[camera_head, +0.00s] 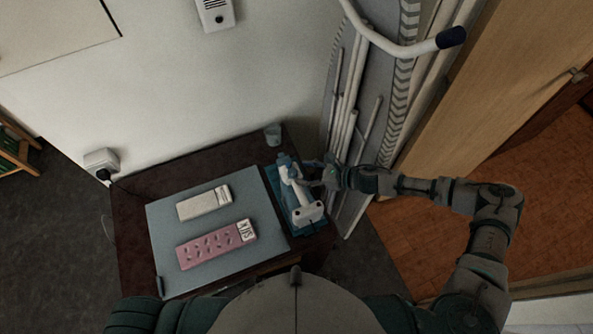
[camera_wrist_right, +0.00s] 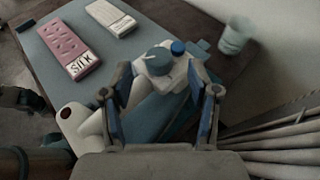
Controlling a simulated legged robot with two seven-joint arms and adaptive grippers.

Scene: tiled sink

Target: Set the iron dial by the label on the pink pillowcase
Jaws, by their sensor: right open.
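The white and blue iron (camera_head: 301,198) lies on a blue rest at the right end of the table. In the right wrist view, its round grey-blue dial (camera_wrist_right: 157,61) faces up beside a blue cap (camera_wrist_right: 178,47). My right gripper (camera_head: 311,174) is open over the iron, its fingers (camera_wrist_right: 160,88) on either side of the iron's body, just short of the dial. I cannot tell whether they touch it. The folded pink pillowcase (camera_head: 207,247) lies on the board; its white label (camera_head: 246,230) reads SILK in the right wrist view (camera_wrist_right: 83,65). My left gripper is not in view.
A white folded cloth (camera_head: 203,203) lies behind the pillowcase on the grey-blue board (camera_head: 160,212). A clear cup (camera_head: 272,134) stands at the table's back edge. White rails and a folded rack (camera_head: 350,110) stand close to the right arm.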

